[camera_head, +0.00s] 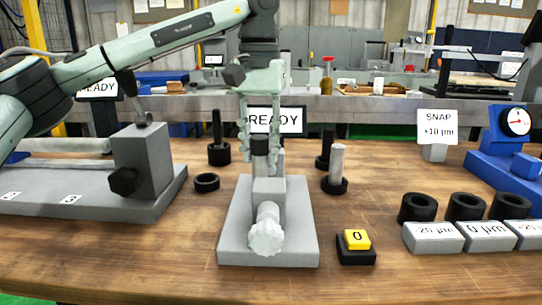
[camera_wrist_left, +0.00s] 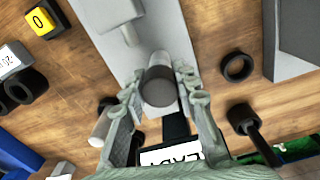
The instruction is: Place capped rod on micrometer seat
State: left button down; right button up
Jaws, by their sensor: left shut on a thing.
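My left gripper (camera_head: 261,158) points down over a grey fixture (camera_head: 230,248) with a raised block and a pale ribbed knob (camera_head: 267,232) at its front. The gripper is shut on a short upright rod (camera_head: 260,146), dark at its upper part and grey below. The rod stands directly above or on the block; I cannot tell whether it touches. In the left wrist view the rod's dark round end (camera_wrist_left: 159,90) sits between the fingers (camera_wrist_left: 160,100), with the fixture's base (camera_wrist_left: 95,15) beyond. Which part is the micrometer seat is not clear. My right gripper is not in view.
A pale rod in a black base (camera_head: 338,165) stands close right, and a dark rod (camera_head: 217,135) behind left. A black ring (camera_head: 206,183) lies left, near a grey machine block (camera_head: 142,160). A yellow "0" button (camera_head: 357,239), labelled blocks (camera_head: 433,238) and a blue dial gauge (camera_head: 498,145) are right.

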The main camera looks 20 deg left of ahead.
pick_arm(q)
jog(key=shift+w+d+f, duration=0.15)
jog(key=shift+d+f, duration=0.25)
jog(key=shift+d, duration=0.1)
jog(key=shift+w+d+f, duration=0.15)
jog(key=shift+d+f, duration=0.2)
jog(key=shift+d, duration=0.15)
jog(key=shift+f, duration=0.2)
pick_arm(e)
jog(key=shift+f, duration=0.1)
pick_arm(q)
jog(key=c, duration=1.2)
grip_release()
jog(key=shift+o, duration=0.2)
jog(key=shift+r, duration=0.25)
notch_tip(320, 180, up, 12)
jog(key=p, duration=0.2)
jog(key=shift+f, duration=0.15)
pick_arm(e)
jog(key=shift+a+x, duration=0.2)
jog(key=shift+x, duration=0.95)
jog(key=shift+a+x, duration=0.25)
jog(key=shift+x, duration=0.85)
